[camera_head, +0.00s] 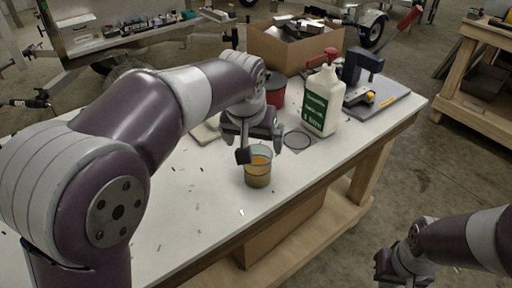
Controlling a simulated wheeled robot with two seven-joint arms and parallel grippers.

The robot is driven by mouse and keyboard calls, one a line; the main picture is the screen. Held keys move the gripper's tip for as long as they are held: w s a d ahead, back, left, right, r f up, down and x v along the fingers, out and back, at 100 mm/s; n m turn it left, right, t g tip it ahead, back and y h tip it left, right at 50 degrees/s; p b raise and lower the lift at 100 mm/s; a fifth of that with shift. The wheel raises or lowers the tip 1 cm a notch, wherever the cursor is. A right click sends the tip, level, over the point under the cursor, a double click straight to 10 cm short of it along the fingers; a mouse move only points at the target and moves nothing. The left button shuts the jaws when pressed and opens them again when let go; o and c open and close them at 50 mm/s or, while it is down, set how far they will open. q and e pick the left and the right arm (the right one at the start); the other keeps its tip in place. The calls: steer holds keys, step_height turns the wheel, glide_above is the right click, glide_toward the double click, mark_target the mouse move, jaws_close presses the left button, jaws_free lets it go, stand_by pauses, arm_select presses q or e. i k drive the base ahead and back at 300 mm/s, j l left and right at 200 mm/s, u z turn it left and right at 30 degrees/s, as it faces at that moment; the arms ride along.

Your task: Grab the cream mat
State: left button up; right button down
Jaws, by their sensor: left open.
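The cream mat (206,131) lies on the white table, left of my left gripper and partly hidden behind my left wrist. My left gripper (260,149) is open and points down over the table, to the right of the mat. A clear cup of amber liquid (257,173) stands right at its fingers; I cannot tell whether they touch it. My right gripper (386,268) is low at the bottom right, off the table, and its jaw opening is not clear.
A cardboard box (268,50) stands at the back. Small bits litter the white table (190,222).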

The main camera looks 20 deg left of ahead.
mark_target(206, 132)
steer(key=u, duration=0.9)
